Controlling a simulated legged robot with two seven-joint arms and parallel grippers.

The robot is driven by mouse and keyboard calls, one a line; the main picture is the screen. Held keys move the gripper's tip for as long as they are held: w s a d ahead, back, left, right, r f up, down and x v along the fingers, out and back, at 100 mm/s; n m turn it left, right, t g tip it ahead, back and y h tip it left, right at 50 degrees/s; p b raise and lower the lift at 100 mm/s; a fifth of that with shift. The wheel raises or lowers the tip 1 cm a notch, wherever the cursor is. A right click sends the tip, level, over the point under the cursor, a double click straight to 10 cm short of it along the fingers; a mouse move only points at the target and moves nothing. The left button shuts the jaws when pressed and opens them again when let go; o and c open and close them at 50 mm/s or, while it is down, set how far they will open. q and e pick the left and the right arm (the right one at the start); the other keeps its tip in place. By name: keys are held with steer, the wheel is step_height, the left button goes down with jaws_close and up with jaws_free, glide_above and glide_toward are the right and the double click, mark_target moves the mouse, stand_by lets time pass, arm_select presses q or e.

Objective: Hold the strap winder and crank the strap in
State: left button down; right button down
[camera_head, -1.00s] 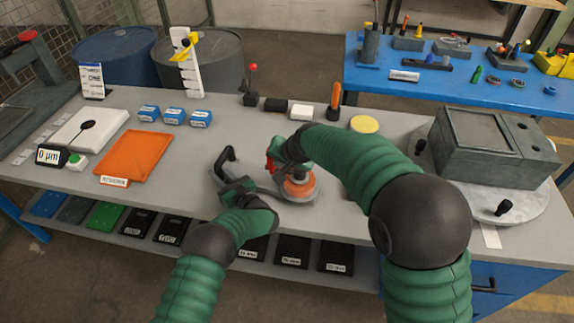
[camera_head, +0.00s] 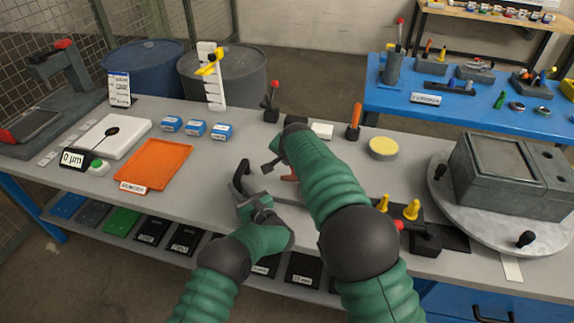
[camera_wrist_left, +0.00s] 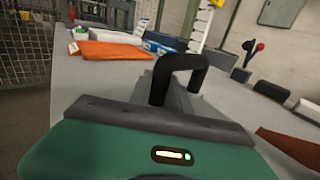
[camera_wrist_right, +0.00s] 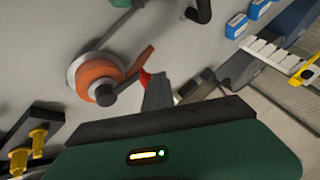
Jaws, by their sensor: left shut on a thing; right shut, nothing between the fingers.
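The strap winder has a black loop handle (camera_head: 240,178), also in the left wrist view (camera_wrist_left: 178,75). Its orange drum (camera_wrist_right: 97,76) sits on a pale round disc in the right wrist view, with a dark crank arm and black knob (camera_wrist_right: 105,95). In the head view, my right arm covers most of the drum. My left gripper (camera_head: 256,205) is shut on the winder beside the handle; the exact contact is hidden. My right gripper (camera_head: 271,167) is shut and empty above the winder, apart from the crank knob.
A dark block with yellow pegs (camera_head: 411,211) stands right of my right arm. A grey machine box (camera_head: 510,175) on a round plate is farther right. An orange tray (camera_head: 155,166) lies left. Blue boxes (camera_head: 196,127) stand behind; bare table lies between the tray and winder.

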steer(key=shift+w+d+r+m+h, duration=0.1)
steer(key=shift+w+d+m+h, duration=0.4)
steer(key=shift+w+m, duration=0.1)
step_height(320, 180, up, 10)
stand_by(0.6)
steer(key=shift+d, duration=0.1)
